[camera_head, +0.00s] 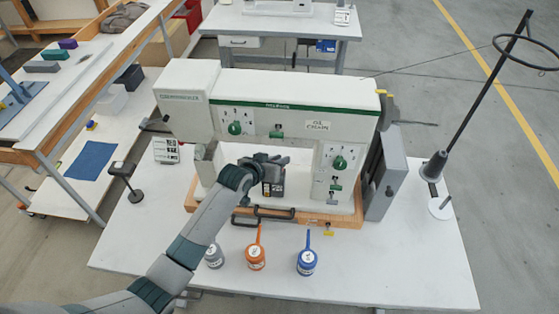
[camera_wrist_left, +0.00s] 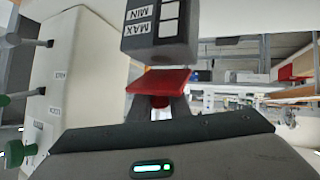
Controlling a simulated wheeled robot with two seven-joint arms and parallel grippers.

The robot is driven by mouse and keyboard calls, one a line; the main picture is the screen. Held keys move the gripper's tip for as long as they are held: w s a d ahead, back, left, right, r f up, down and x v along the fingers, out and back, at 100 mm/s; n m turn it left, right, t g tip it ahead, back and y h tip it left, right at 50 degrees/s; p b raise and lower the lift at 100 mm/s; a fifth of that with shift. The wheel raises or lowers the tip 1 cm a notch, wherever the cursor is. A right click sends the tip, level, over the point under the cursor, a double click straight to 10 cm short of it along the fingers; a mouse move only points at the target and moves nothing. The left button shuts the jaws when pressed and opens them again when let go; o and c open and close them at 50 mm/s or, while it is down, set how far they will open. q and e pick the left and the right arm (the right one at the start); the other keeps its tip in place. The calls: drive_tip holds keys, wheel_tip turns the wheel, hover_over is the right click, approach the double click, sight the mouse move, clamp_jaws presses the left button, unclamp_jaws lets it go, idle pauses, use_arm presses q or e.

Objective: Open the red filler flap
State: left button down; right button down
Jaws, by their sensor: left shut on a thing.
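The red filler flap (camera_wrist_left: 158,80) shows in the left wrist view, just in front of a dark block (camera_wrist_left: 160,40) marked MAX and MIN. My left gripper (camera_wrist_left: 160,106) is shut on the red filler flap, with red showing between its fingertips. In the head view my left gripper (camera_head: 268,160) reaches under the arm of the white and green machine (camera_head: 295,92). The dark block (camera_head: 273,187) stands just below it there. I cannot make out the flap in the head view; the gripper seems to cover it. My right gripper is not in view.
An orange oil can (camera_head: 256,257), a blue oil can (camera_head: 307,262) and a grey can (camera_head: 214,256) stand along the front of the white table (camera_head: 400,270). A thread stand (camera_head: 435,168) rises at the right. The table's front right is clear.

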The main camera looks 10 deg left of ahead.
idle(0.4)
use_arm(q)
drive_tip(key=c, duration=1.7)
unclamp_jaws()
drive_tip(key=shift+o, duration=0.2)
drive_tip(key=shift+s+a, duration=0.1)
drive_tip(key=b+v, duration=0.4)
drive_tip(key=v, duration=1.3)
drive_tip(key=shift+r+b, duration=0.35)
